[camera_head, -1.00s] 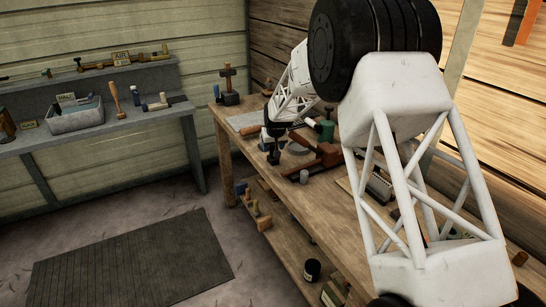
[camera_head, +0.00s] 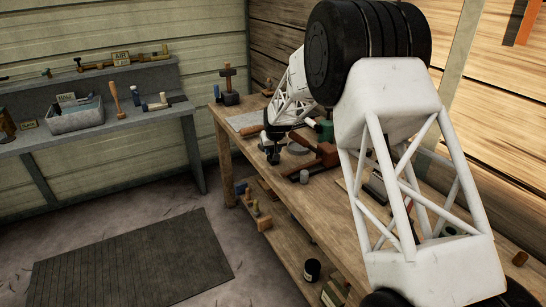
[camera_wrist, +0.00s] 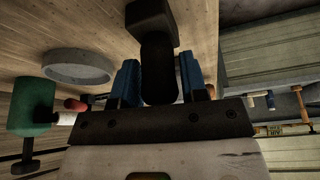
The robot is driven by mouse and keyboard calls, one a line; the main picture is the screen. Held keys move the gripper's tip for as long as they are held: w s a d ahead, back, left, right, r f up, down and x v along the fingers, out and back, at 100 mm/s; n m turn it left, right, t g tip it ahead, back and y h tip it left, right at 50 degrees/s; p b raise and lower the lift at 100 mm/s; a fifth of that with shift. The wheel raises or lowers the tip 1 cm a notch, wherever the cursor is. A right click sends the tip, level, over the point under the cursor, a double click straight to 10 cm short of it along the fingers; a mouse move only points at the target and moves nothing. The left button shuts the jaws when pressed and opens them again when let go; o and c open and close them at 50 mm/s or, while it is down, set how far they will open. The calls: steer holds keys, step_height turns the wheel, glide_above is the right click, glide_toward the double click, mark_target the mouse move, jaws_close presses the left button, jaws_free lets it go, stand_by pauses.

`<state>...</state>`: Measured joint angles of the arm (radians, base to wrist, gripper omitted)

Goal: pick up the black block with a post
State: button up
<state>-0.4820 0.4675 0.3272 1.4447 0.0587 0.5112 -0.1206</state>
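The black block with a post (camera_wrist: 150,14) shows in the wrist view, its wide part at the top of the picture and its dark post running down between two blue fingers. My gripper (camera_wrist: 160,82) has one finger on each side of the post, very close to it. Whether the fingers press on the post cannot be made out. In the head view, the black block (camera_head: 273,158) is at the workbench's left edge, small and dark, directly below my gripper (camera_head: 271,146). The gripper partly hides it.
The wooden workbench (camera_head: 232,150) holds a grey ring (camera_wrist: 80,68), a green object (camera_wrist: 32,105), a red tool (camera_head: 325,157) and a small grey cylinder (camera_head: 304,177) close by. A dark block with an upright post (camera_head: 229,98) stands farther back.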

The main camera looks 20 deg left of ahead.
jaws_close()
steer(key=shift+r, duration=0.15)
steer(key=shift+r, duration=4.9)
steer(key=shift+c, duration=1.1)
jaws_free()
jaws_close()
